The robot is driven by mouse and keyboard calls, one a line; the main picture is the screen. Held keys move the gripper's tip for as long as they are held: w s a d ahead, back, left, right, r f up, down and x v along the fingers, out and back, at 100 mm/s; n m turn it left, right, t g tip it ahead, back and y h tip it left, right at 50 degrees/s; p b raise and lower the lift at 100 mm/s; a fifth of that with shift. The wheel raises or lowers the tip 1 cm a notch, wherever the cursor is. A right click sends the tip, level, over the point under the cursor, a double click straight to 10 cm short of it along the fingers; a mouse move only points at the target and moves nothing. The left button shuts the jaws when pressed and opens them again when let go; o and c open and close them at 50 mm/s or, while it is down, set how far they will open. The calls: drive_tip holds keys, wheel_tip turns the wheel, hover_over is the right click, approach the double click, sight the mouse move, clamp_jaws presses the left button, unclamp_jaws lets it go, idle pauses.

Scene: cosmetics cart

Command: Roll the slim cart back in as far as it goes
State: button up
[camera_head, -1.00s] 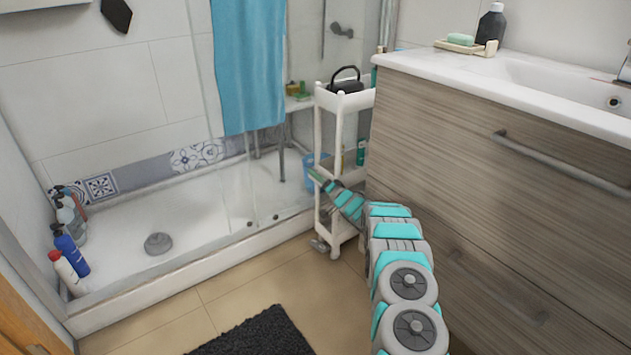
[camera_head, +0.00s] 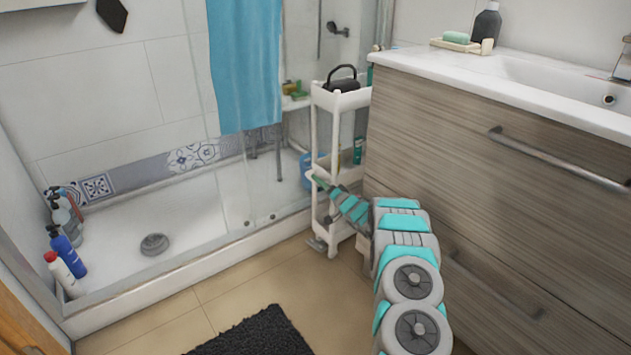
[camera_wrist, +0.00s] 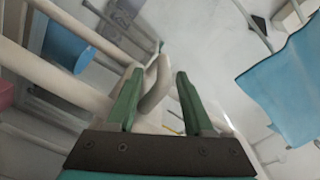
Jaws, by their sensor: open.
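The slim white cart (camera_head: 334,101) stands between the shower and the wood-grain vanity, its front end sticking out past the vanity's side. A black handled object sits on its top tier and bottles stand on a lower one. My gripper (camera_head: 318,178) is at the cart's front, about mid height. In the wrist view my gripper (camera_wrist: 157,95) is open, with green fingers on either side of a pale curved handle-like part (camera_wrist: 157,88). I cannot tell whether the fingers touch it. White cart rails (camera_wrist: 60,80) show at the left.
The vanity (camera_head: 480,165) with bar handles is close to the right of my arm. The shower tray's rim (camera_head: 190,272) runs along the left. A blue towel (camera_head: 245,65) hangs above. A dark mat (camera_head: 255,335) lies on the tiled floor.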

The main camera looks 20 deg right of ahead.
drive_tip(key=shift+v, duration=1.95)
drive_tip(key=shift+r, duration=0.1)
